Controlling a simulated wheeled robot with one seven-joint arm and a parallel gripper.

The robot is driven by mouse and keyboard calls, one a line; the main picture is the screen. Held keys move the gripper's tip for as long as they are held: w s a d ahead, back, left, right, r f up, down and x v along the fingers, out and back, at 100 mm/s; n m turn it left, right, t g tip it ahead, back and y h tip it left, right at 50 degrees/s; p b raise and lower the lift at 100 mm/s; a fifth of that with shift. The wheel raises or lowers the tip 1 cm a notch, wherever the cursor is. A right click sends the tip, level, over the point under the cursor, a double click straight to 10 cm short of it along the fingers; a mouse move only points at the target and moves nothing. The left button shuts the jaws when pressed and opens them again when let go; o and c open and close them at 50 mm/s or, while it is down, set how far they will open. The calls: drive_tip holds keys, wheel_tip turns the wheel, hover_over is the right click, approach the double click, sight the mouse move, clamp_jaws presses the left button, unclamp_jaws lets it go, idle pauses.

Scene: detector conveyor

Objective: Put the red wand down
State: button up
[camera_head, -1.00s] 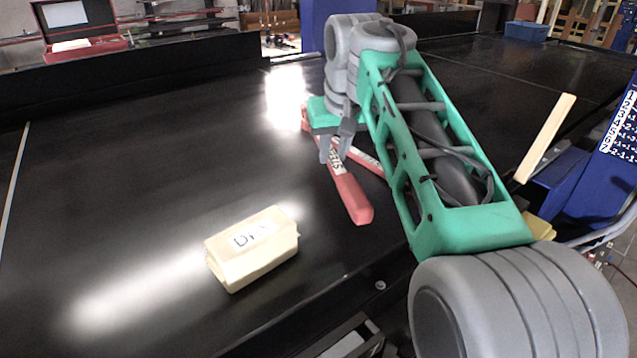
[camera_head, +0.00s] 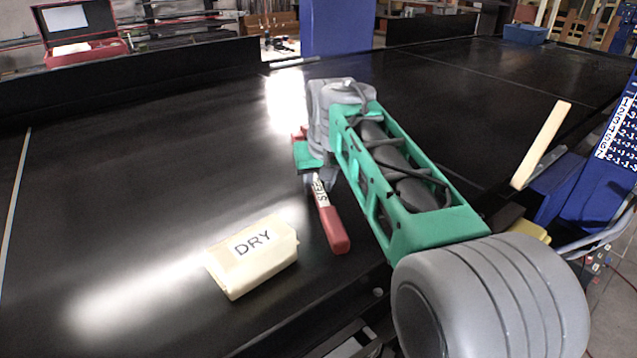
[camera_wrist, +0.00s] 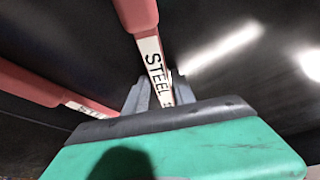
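The red wand (camera_head: 335,232) has a white label reading STEEL. My gripper (camera_head: 318,183) is shut on it at the label, above the black conveyor belt. Its red end points toward the belt's near edge. In the wrist view the wand (camera_wrist: 137,12) runs up from between the two fingers (camera_wrist: 158,95). A second red bar (camera_wrist: 28,84) with a white label lies to the left there. I cannot tell whether the held wand touches the belt.
A cream block (camera_head: 255,262) labelled DRY lies on the belt, left of the wand and close to it. The belt (camera_head: 130,170) is clear at left. A low black wall (camera_head: 130,85) runs along the back. Blue equipment (camera_head: 590,190) stands at right.

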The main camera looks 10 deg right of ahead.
drive_tip(key=shift+o, duration=1.3)
drive_tip(key=shift+r, duration=0.2)
drive_tip(key=b+v, duration=0.1)
drive_tip(key=v, duration=1.1)
